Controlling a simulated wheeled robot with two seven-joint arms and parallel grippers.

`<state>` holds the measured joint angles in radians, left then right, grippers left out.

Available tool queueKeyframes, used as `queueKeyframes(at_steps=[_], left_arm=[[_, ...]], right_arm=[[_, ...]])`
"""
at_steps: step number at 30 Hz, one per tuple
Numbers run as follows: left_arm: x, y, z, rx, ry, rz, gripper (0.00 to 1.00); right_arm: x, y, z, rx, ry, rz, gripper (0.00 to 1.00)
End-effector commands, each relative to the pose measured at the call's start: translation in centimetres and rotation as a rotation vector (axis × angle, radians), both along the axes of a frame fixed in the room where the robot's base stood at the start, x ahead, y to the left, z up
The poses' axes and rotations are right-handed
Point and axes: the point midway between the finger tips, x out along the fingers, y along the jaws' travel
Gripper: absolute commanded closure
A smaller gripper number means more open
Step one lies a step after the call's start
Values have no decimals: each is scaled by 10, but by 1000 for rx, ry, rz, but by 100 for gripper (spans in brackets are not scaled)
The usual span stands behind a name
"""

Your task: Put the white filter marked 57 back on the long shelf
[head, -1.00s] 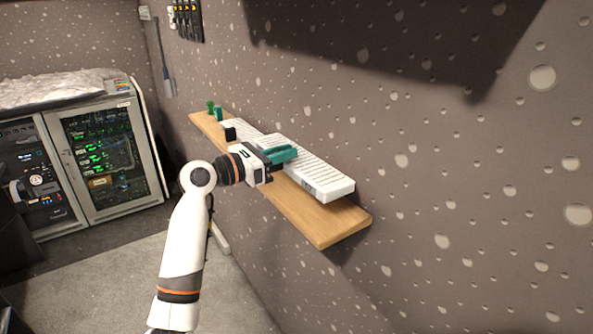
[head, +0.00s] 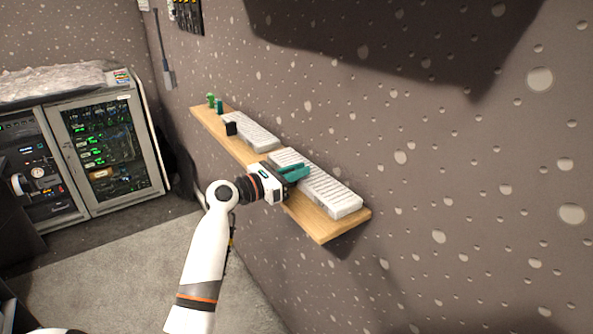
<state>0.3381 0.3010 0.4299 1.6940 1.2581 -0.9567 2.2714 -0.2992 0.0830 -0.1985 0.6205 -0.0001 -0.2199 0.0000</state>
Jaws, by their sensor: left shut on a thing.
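The long wooden shelf (head: 318,228) runs along the speckled wall. A white slatted filter (head: 330,188) lies along its near right end, low over the wood and seemingly resting on it; the 57 marking cannot be read. My left gripper (head: 295,172) has its teal fingers shut on this filter at its left, front-facing side. A second white slatted filter (head: 257,133) lies further along the shelf, with a gap between the two. My right gripper is not in view.
A small black block (head: 231,128) and small green (head: 211,100) and teal (head: 219,107) items stand at the shelf's far end. A glass-fronted equipment cabinet (head: 105,150) stands at left. The carpet (head: 130,265) below is clear.

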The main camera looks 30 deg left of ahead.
Motion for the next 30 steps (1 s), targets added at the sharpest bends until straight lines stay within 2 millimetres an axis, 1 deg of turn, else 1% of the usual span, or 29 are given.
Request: queueKeyframes(at_steps=[2, 3, 5, 6, 7, 16, 19, 23, 30], left_arm=[[0, 0, 0, 1, -1, 0, 100], [0, 0, -1, 0, 0, 0, 82], [0, 0, -1, 1, 0, 0, 73], [0, 0, -1, 0, 0, 0, 66], [0, 0, -1, 0, 0, 0, 64], [0, 0, 1, 1, -1, 0, 64], [-8, 4, -1, 1, 1, 1, 64], [-30, 13, -2, 4, 0, 2, 64], [-78, 32, -3, 4, 1, 1, 64]], right_arm=[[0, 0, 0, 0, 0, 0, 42], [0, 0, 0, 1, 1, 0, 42], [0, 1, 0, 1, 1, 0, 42], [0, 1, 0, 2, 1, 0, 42], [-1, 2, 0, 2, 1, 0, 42], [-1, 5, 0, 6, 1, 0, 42], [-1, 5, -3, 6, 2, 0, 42], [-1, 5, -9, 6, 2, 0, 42], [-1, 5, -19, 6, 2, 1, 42]])
